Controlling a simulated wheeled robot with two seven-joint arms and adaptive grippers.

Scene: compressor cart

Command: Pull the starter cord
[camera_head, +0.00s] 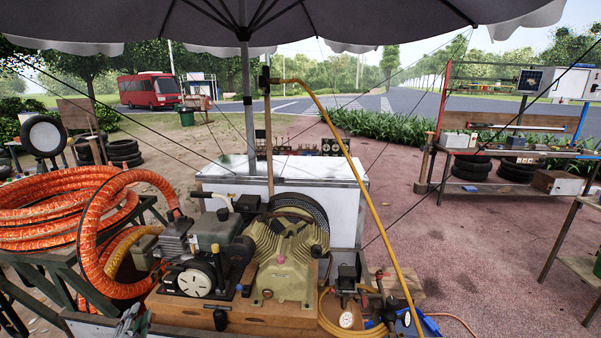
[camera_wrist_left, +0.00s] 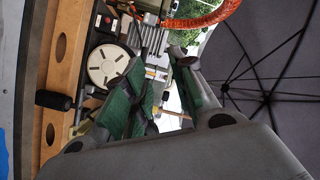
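The engine (camera_head: 190,245) sits on a wooden base (camera_head: 270,318) on the cart. Its round white starter cover (camera_head: 197,280) faces me and also shows in the left wrist view (camera_wrist_left: 107,65). A short black grip (camera_head: 220,319) stands at the base's front edge and shows in the left wrist view (camera_wrist_left: 54,100); it looks like the starter handle, but I cannot make out a cord. My left gripper (camera_head: 130,318) is low in the head view, left of the grip and apart from it. Its green-padded fingers (camera_wrist_left: 157,62) are spread and empty. My right gripper is not in view.
A tan compressor pump (camera_head: 290,260) stands right of the engine. An orange hose coil (camera_head: 60,215) fills the left side. A yellow pipe (camera_head: 365,190) slants down at the right. A white chest (camera_head: 330,200) and umbrella pole (camera_head: 247,110) stand behind.

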